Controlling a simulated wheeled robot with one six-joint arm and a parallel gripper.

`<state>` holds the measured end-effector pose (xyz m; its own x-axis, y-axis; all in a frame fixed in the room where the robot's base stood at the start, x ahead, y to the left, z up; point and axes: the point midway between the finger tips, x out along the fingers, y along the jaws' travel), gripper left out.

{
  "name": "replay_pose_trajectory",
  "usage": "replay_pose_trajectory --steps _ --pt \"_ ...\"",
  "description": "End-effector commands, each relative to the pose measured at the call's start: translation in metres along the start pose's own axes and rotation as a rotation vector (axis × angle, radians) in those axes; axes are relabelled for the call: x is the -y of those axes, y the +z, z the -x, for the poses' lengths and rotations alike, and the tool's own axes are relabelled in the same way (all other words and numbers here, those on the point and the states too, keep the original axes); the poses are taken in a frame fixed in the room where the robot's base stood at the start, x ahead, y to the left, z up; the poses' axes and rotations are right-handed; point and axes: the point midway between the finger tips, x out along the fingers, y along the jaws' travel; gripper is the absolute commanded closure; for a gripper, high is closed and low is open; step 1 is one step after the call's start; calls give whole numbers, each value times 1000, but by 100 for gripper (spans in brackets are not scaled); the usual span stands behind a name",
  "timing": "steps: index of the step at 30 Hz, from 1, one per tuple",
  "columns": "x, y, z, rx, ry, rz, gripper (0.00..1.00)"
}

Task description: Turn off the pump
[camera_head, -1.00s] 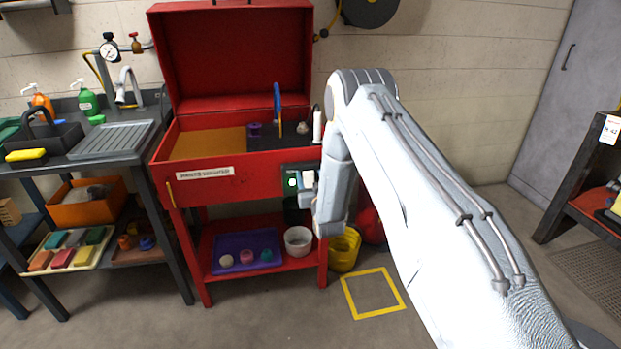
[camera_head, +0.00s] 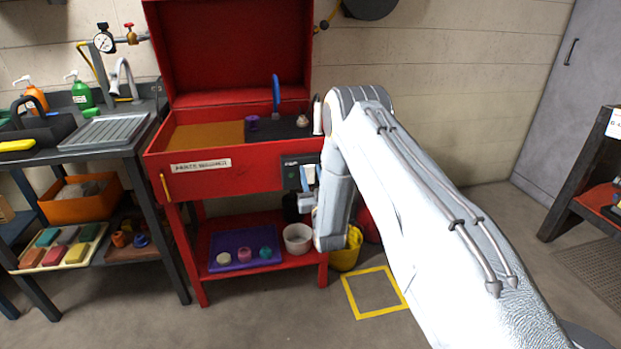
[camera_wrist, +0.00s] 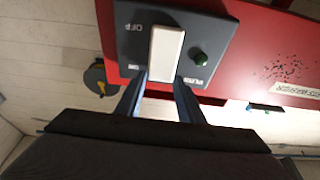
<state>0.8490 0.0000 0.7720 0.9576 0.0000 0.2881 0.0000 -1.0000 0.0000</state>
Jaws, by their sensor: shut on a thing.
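The dark pump switch panel (camera_head: 291,172) is on the right front of the red parts washer (camera_head: 225,178). In the wrist view the panel (camera_wrist: 140,45) carries a white switch handle (camera_wrist: 165,52) between upside-down OFF and ON labels and a green lamp (camera_wrist: 198,57). The lamp looks dark green and unlit. My gripper (camera_wrist: 160,80) has its two blue fingers on either side of the handle's near end, shut on it. In the head view my gripper (camera_head: 308,184) is at the panel's right side, and my arm hides what lies behind it.
Below the washer, a shelf holds a purple tray (camera_head: 228,262) and a white bowl (camera_head: 298,239). A yellow bucket (camera_head: 346,256) stands beside it. A sink bench (camera_head: 112,133) is at left.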

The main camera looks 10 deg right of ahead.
Motion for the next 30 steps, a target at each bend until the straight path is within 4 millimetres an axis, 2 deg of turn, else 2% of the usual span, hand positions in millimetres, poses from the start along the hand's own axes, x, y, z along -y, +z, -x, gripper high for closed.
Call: replay_pose_trajectory --steps 13,14,17,26,30 --pt "0 1 2 -38 0 0 88" --pt "0 1 2 -38 0 0 64" --pt "0 1 2 -38 0 0 47" --pt "0 1 2 -37 0 0 47" --pt "0 2 13 -35 0 0 47"
